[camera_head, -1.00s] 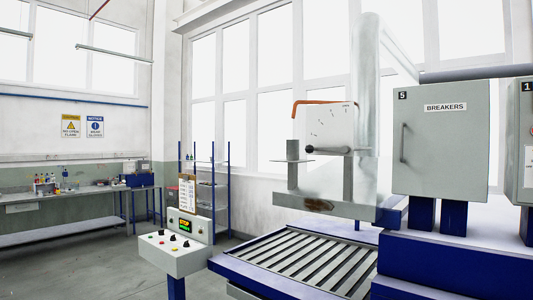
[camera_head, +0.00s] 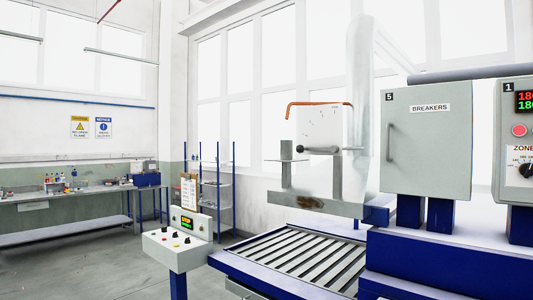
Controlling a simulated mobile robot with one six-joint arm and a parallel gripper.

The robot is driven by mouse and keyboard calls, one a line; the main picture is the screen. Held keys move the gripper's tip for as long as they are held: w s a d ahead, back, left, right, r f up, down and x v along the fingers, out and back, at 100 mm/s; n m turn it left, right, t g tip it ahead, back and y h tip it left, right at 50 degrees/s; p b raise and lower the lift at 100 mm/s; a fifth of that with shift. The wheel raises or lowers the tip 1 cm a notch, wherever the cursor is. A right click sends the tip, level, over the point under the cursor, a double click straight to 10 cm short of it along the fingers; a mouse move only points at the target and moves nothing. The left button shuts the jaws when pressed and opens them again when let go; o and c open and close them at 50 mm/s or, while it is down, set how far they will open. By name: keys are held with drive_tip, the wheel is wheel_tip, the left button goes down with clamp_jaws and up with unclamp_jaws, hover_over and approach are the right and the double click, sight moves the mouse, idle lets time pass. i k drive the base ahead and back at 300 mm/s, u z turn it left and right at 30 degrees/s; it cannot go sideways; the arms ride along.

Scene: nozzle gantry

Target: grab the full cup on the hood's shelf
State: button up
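My gripper is not in view. I cannot make out a cup in the head view, and no shelf is clearly that of a hood. A pale grey stand with a wide ledge (camera_head: 327,206) is right of centre, with a brown stain on its front. It carries a small flat plate on a post (camera_head: 287,158), a dark-knobbed lever (camera_head: 318,150) and a clear panel with an orange bent rod (camera_head: 318,104) on top. Small bottles and items (camera_head: 58,183) stand on a far bench at the left, too small to tell apart.
A slatted roller conveyor (camera_head: 295,259) with blue rails fills the lower middle. A control box (camera_head: 178,245) on a blue post stands left of it. A grey BREAKERS cabinet (camera_head: 427,150) is at the right. A blue-post rack (camera_head: 218,195) stands behind. The floor (camera_head: 90,268) at left is clear.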

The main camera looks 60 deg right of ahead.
sight(285, 145)
drive_tip(key=z, duration=0.3)
drive_tip(key=k, duration=0.15)
drive_tip(key=u, duration=1.75)
drive_tip(key=k, duration=0.75)
drive_tip(key=z, duration=0.5)
drive_tip(key=k, duration=0.65)
drive_tip(key=z, duration=0.8)
drive_tip(key=i, duration=1.6)
